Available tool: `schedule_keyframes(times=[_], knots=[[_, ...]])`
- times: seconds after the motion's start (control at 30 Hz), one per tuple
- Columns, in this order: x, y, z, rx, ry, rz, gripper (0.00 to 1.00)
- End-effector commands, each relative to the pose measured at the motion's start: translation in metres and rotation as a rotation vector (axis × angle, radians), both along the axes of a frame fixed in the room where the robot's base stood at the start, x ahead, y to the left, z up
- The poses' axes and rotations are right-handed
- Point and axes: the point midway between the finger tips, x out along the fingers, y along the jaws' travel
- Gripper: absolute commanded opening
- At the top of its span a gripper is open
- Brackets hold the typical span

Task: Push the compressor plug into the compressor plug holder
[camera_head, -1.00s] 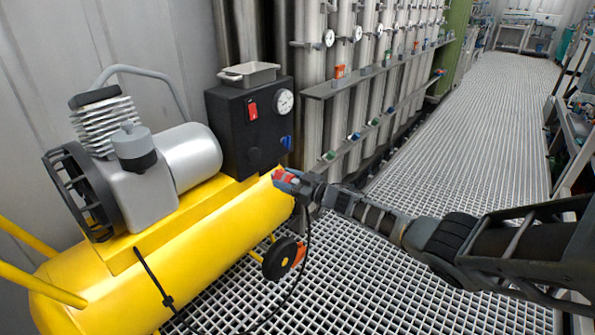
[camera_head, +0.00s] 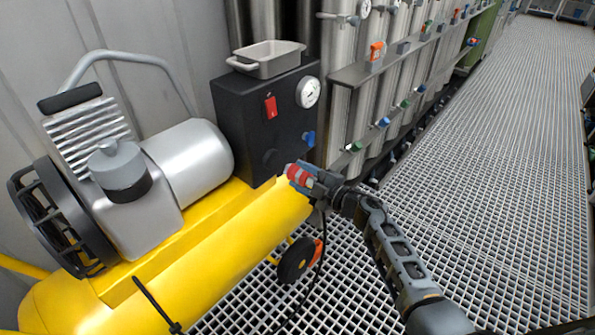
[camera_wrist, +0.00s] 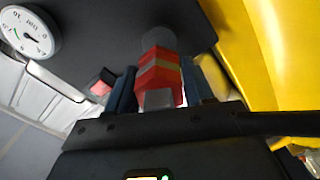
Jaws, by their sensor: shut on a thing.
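The compressor plug (camera_head: 301,174) is red with a lighter band. In the wrist view the red plug (camera_wrist: 162,76) sits between the two fingers of my gripper (camera_wrist: 160,92), which is shut on it. In the head view my gripper (camera_head: 306,180) is just right of the compressor's black control box (camera_head: 242,112). A dark round fitting (camera_head: 271,160), which looks like the plug holder, is low on the box front. In the wrist view a round grey fitting (camera_wrist: 158,38) lies straight beyond the plug, partly hidden by it. I cannot tell whether they touch.
The yellow tank (camera_head: 215,240) lies below the box. A red switch (camera_head: 271,107), a pressure gauge (camera_head: 308,92) and a blue valve (camera_head: 309,139) are on the box. A grey tray (camera_head: 265,60) sits on top. Grating floor is open at right.

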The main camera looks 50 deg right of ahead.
Motion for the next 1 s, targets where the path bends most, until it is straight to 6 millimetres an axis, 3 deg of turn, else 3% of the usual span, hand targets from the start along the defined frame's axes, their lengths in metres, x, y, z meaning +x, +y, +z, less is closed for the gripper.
schedule_keyframes(times=[0.6, 1.0], knots=[[0.048, 0.002, -0.002, -0.001, -0.002, 0.003, 0.03], [0.057, 0.002, 0.000, 0.001, 0.000, 0.001, 0.03]])
